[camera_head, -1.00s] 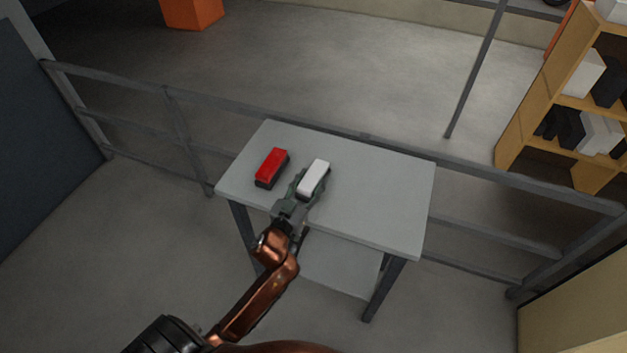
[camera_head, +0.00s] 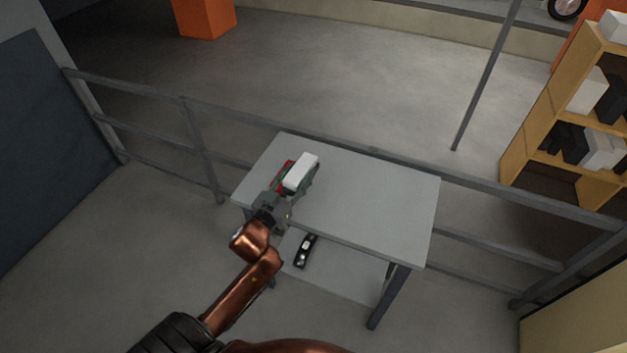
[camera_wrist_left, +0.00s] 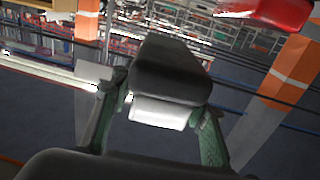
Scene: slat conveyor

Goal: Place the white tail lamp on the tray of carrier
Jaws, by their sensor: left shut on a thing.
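The white tail lamp (camera_head: 301,170) is a small block with a white top and a dark base. My left gripper (camera_head: 291,188) is shut on it and holds it over the left part of the table. In the left wrist view the lamp (camera_wrist_left: 168,75) sits between the two green fingers (camera_wrist_left: 155,125), its dark side and a pale face showing. A red tail lamp (camera_head: 284,174) is mostly hidden behind the white lamp and gripper. Its red part shows at the top right of the left wrist view (camera_wrist_left: 272,12). I see no carrier tray that I can make out. My right gripper is not in view.
The grey table (camera_head: 370,205) is clear on its right side. A black object (camera_head: 305,250) lies on its lower shelf. A grey railing (camera_head: 480,195) runs behind the table. A wooden shelf (camera_head: 515,140) with boxes stands at the right.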

